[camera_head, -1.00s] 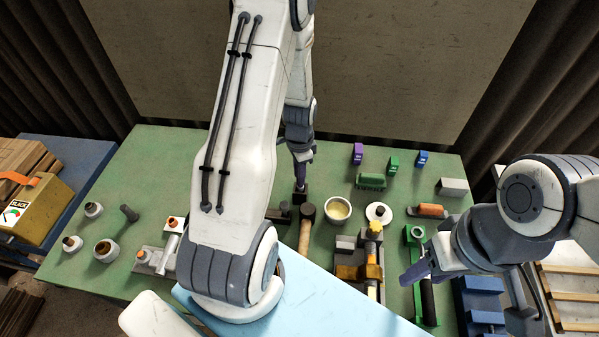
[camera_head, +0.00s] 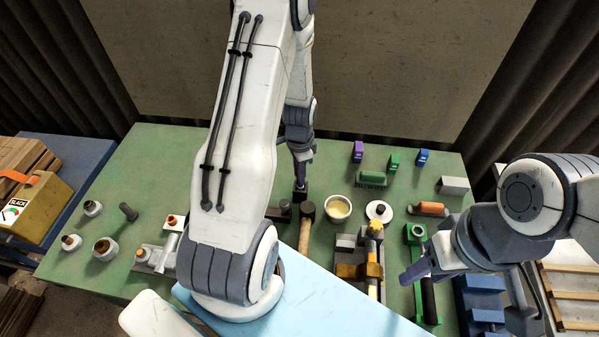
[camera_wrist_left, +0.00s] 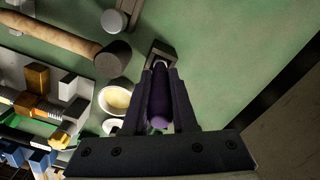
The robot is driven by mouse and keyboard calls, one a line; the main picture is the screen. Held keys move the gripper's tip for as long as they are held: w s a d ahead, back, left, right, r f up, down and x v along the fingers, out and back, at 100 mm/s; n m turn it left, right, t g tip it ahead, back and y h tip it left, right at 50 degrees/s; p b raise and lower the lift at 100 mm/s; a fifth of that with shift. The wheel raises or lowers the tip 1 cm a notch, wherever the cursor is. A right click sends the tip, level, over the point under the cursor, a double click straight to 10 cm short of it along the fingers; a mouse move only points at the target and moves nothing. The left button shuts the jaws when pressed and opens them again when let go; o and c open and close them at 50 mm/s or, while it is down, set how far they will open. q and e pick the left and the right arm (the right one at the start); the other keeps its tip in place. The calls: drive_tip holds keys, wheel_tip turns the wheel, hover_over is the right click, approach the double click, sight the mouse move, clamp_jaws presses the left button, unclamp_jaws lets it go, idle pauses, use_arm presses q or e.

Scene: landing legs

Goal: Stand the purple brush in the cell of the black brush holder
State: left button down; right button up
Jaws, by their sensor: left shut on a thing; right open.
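My left gripper (camera_head: 302,160) is shut on the purple brush. In the left wrist view the purple brush (camera_wrist_left: 159,100) lies between the two fingers of my left gripper (camera_wrist_left: 160,76). The black brush holder (camera_head: 300,194) stands on the green table directly below that gripper in the head view. The holder (camera_wrist_left: 161,50) shows just past the fingertips in the wrist view, in line with the brush. The brush's far end is hidden there, so I cannot tell how deep it is in the cell. My right gripper (camera_head: 416,270) is open and empty at the right.
A cream bowl (camera_head: 338,208) and a white disc (camera_head: 379,211) are further right. Purple (camera_head: 358,151), green (camera_head: 393,165) and blue (camera_head: 422,157) blocks stand at the back. The green table (camera_head: 240,150) is clear behind the holder.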

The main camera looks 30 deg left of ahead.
use_arm(q)
drive_tip(key=shift+f, duration=0.4)
idle(0.3)
drive_tip(key=c, duration=0.6)
unclamp_jaws()
wheel_tip(320, 180, up, 9)
drive_tip(key=shift+b, duration=1.15)
drive_tip(key=shift+r, duration=0.75)
drive_tip(key=s+d+r+b, duration=0.1)
drive_tip(key=s+d+r, duration=0.15)
drive_tip(key=d, duration=0.65)
drive_tip(key=s+d+r+b, duration=0.1)
drive_tip(key=s+d+r, duration=0.15)
drive_tip(key=d, duration=0.55)
drive_tip(key=shift+h, duration=0.5)
drive_tip(key=s+d, duration=0.2)
drive_tip(key=s, duration=0.2)
drive_tip(key=s+d+r+b, duration=0.1)
drive_tip(key=s+d, duration=0.2)
drive_tip(key=s, duration=0.2)
drive_tip(key=s+d, duration=0.3)
drive_tip(key=s, duration=0.2)
drive_tip(key=shift+s+r, duration=0.1)
drive_tip(key=shift+r, duration=0.2)
